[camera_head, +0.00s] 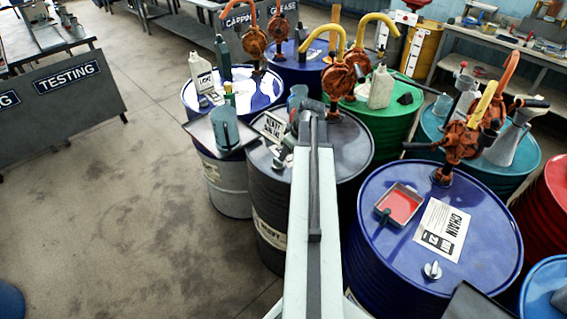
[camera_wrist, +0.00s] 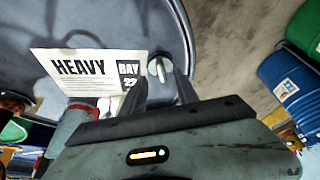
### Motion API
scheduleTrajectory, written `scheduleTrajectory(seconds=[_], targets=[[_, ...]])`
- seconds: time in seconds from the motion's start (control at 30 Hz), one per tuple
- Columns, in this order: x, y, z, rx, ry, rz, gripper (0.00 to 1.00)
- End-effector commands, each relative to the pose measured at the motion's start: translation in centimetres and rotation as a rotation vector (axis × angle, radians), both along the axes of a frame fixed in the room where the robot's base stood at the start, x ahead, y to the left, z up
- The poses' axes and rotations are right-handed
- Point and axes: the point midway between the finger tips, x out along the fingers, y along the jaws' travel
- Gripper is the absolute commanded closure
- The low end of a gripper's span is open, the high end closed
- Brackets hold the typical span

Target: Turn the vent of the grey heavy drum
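The grey heavy drum (camera_head: 345,160) stands in the middle of the head view, partly covered by my arm. Its white HEAVY card (camera_head: 272,127) lies on the lid and reads clearly in the wrist view (camera_wrist: 85,66). The vent is a small silver knob (camera_wrist: 160,68) on the lid, right beside the card; it also shows left of my arm in the head view (camera_head: 281,163). My gripper (camera_wrist: 161,78) points at the lid, its two dark fingers apart with the vent showing between and just beyond their tips. Whether a finger touches the vent I cannot tell.
A blue CHAIN drum (camera_head: 480,215) with a red tray (camera_head: 399,205) and its own vent stands to the right. Drums with rust-coloured pumps crowd behind. A blue-grey jug (camera_head: 225,128) stands left of the heavy drum. The floor (camera_head: 110,220) at left is clear.

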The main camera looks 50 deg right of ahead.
Motion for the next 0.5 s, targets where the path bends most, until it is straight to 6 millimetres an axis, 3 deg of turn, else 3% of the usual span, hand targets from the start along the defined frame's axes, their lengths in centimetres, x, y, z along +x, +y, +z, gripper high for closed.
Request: scheduleTrajectory(seconds=[0.03,0.23,0.5], targets=[[0.4,0.0,-1.7,0.0,0.0,0.001,0.64],[1.7,0.1,-4.9,-0.001,0.0,0.0,0.64],[2.2,0.1,-5.4,-0.001,0.0,-0.003,0.64]])
